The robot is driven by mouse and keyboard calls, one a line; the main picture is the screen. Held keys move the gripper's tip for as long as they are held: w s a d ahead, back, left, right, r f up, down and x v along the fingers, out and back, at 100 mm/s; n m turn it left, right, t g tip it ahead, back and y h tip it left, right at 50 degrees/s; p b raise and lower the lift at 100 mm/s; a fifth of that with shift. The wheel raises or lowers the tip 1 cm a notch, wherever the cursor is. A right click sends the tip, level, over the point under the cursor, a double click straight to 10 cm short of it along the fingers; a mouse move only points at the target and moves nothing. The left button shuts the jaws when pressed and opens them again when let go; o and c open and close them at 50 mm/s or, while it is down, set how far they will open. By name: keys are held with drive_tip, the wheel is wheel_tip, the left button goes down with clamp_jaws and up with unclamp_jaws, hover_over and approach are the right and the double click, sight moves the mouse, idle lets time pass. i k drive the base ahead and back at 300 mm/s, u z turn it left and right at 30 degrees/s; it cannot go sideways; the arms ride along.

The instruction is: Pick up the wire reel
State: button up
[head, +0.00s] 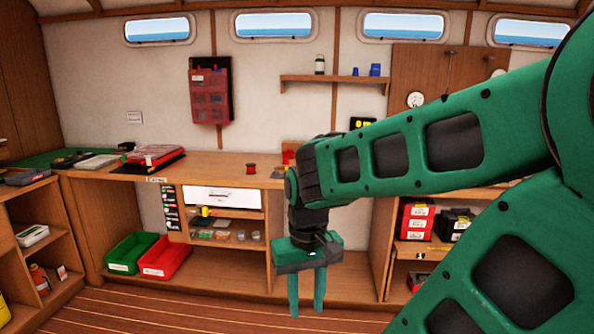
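A small dark red spool (250,168), which looks like the wire reel, stands on the wooden counter (215,166) near its front edge, left of my arm. My gripper (306,312) hangs with its two green fingers pointing down, in front of the cabinet and lower in the picture than the counter top. The fingers are apart with nothing between them. The gripper is to the right of the spool and apart from it. Part of the counter to the right is hidden behind my arm.
Red and black cases (155,153) lie on the counter at left. A white drawer (222,196) is below the spool. Green (130,252) and red (165,257) bins sit low. Counter around the spool is clear.

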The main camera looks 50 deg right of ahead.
sight(251, 167)
drive_tip(key=z, duration=1.7)
drive_tip(key=i, duration=1.7)
